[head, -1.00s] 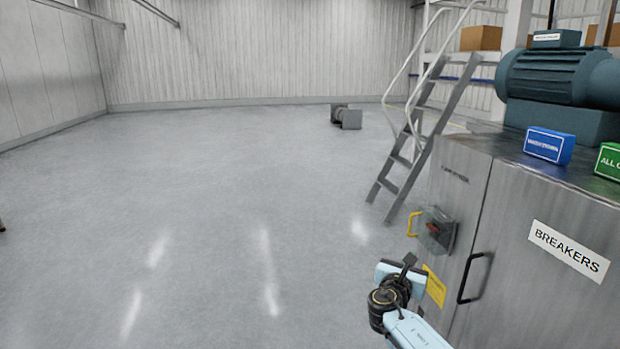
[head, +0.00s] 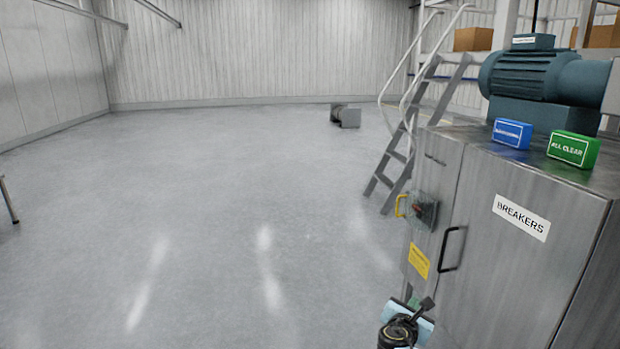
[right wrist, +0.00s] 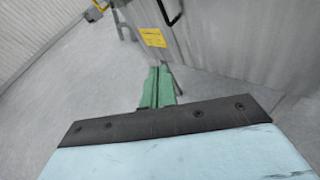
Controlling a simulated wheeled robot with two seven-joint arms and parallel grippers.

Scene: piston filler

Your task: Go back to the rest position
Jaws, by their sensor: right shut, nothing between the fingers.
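My right gripper (head: 412,300) is low in the head view, in front of the lower left part of the breaker cabinet (head: 520,262). In the right wrist view its two green fingers (right wrist: 158,88) are together with nothing between them. They point toward the cabinet's lower front and the floor, apart from the yellow label (right wrist: 152,37). Part of the gripper is hidden behind its own wrist in the head view. My left gripper is in neither view.
The cabinet has a black handle (head: 452,250) and a switch with a yellow handle (head: 402,206). A blue box (head: 511,133), a green "ALL CLEAR" box (head: 573,149) and a motor (head: 540,76) sit on top. A ladder (head: 405,140) stands behind.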

